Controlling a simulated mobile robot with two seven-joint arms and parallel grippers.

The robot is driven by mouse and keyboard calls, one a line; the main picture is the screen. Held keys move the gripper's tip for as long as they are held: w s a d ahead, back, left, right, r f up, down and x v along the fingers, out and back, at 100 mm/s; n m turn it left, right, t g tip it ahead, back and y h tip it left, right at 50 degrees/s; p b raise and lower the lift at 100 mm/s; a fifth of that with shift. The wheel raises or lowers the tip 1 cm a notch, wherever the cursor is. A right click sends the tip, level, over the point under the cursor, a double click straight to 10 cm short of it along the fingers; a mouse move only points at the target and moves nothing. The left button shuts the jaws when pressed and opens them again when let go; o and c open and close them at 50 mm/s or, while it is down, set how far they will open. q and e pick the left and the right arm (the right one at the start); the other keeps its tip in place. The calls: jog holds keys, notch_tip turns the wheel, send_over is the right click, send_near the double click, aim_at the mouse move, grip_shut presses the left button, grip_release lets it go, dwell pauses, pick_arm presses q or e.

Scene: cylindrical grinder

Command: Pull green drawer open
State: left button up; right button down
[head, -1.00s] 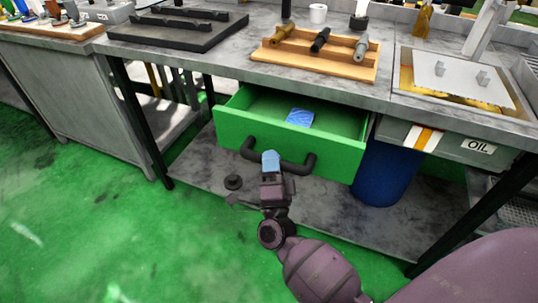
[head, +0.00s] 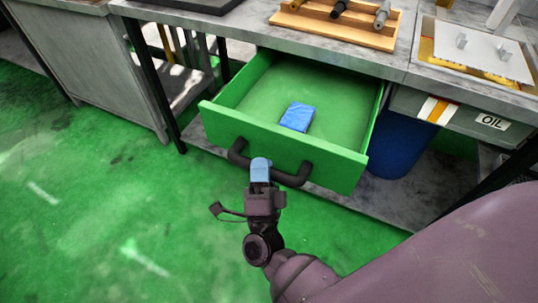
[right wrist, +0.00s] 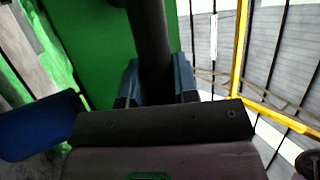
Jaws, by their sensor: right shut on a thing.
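The green drawer (head: 290,145) hangs under the grey workbench and is pulled well out, with its inside showing. A blue packet (head: 297,117) lies on the drawer floor. A black bar handle (head: 289,179) is fixed to the drawer front. My right gripper (head: 260,168) is shut on the handle near its middle, with its light blue fingertips around the bar. In the right wrist view the dark handle (right wrist: 150,45) runs between the two blue fingers (right wrist: 155,80). My left gripper is not in view.
A wooden rack (head: 340,22) with several tool handles stands on the bench above. A grey box marked OIL (head: 465,118) hangs right of the drawer, and a blue barrel (head: 400,145) stands below. Green floor in front is clear.

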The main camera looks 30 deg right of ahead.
jog(key=shift+s+a, duration=0.15)
jog(key=shift+a, duration=0.05)
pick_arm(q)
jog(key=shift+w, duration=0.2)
pick_arm(e)
jog(key=c, duration=0.9)
grip_release()
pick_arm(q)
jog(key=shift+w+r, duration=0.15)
pick_arm(e)
jog(key=shift+s+a+f, duration=0.1)
jog(key=shift+s+f, duration=0.05)
jog(key=shift+f, duration=0.05)
pick_arm(q)
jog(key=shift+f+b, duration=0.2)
jog(key=shift+b, duration=0.1)
pick_arm(e)
jog(key=shift+v, duration=5.15)
